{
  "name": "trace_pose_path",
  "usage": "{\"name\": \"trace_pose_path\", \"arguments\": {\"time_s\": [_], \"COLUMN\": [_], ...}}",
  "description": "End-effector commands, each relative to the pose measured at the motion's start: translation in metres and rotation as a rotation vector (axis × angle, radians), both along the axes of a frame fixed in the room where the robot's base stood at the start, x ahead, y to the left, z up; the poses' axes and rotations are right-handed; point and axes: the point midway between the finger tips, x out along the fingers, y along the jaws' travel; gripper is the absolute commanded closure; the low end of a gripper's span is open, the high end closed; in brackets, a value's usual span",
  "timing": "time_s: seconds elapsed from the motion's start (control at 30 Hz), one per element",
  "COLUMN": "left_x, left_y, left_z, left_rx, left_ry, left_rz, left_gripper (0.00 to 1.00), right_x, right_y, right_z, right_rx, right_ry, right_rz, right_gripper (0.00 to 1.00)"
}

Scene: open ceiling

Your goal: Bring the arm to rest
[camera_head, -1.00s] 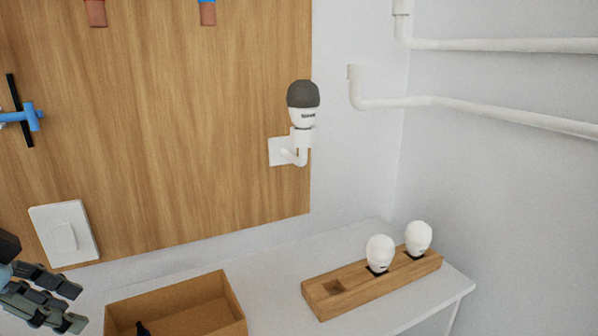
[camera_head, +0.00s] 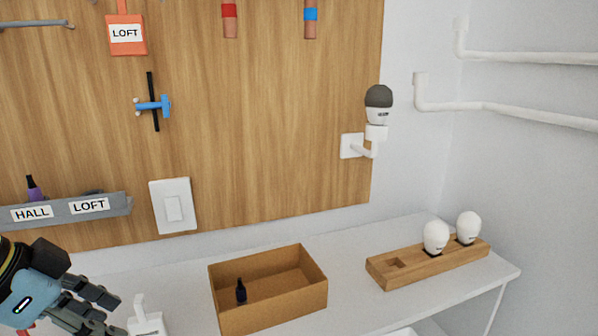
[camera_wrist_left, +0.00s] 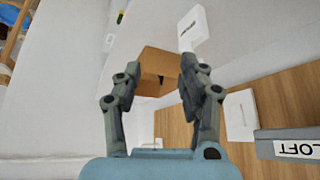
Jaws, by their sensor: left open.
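My left gripper (camera_head: 98,309) is at the lower left of the head view, in front of the table's left part. In the left wrist view its two fingers (camera_wrist_left: 157,88) stand apart with nothing between them, so it is open and empty. Beyond the fingers the cardboard box (camera_wrist_left: 157,62) shows at a distance. In the head view that open box (camera_head: 268,315) stands on the table, to the right of the gripper and apart from it, with a small dark bottle (camera_head: 241,291) inside. My right gripper is not in view.
A wooden block (camera_head: 400,277) on the white table (camera_head: 345,240) holds two white bulbs. A wall lamp socket (camera_head: 375,132) holds a dark-topped bulb (camera_head: 379,102). A white switch (camera_head: 173,207) and a labelled grey rack (camera_head: 70,210) are near my left arm. White pipes (camera_head: 520,110) run along the right wall.

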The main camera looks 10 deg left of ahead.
Motion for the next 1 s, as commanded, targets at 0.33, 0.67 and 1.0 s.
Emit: {"name": "trace_pose_path", "arguments": {"time_s": [0.33, 0.67, 1.0], "left_x": [-0.029, -0.077, -0.103], "left_y": [-0.018, -0.034, -0.035], "left_z": [-0.031, -0.055, -0.119], "left_rx": [0.036, 0.100, 0.151], "left_ry": [0.025, 0.118, 0.234], "left_rz": [0.112, 0.340, 0.500], "left_gripper": [0.59, 0.59, 0.59], "right_x": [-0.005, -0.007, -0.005], "right_y": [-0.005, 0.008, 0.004], "right_z": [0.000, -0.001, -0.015], "right_rx": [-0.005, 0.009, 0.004], "right_ry": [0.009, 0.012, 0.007], "right_rz": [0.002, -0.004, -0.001], "right_gripper": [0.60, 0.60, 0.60]}}
